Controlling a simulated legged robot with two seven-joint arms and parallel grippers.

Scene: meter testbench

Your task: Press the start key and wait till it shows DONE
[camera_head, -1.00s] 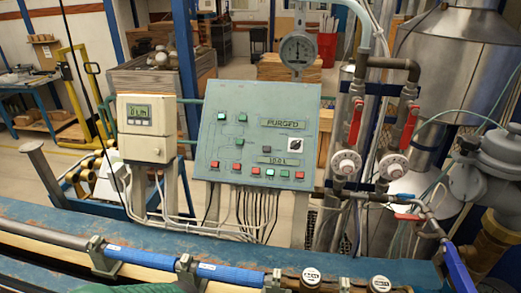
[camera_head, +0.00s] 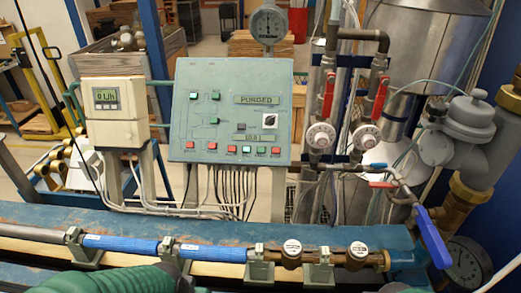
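The green control panel (camera_head: 220,118) stands upright behind the blue bench beam. Its upper display (camera_head: 257,99) reads PURGED; its lower display (camera_head: 248,138) is too small to read surely. I do not read DONE on either. A row of red and green keys (camera_head: 246,150) runs along the panel's lower edge; one greenish key looks lit. I cannot read a label that tells the start key. No gripper fingers show, and nothing touches the panel.
A white meter box (camera_head: 116,110) with a small display stands left of the panel. A dial gauge (camera_head: 267,23) rises above it. Red-handled valves (camera_head: 327,95) and pipes stand at the right. A pipe with blue sections (camera_head: 120,244) crosses in front, with round meters (camera_head: 292,248).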

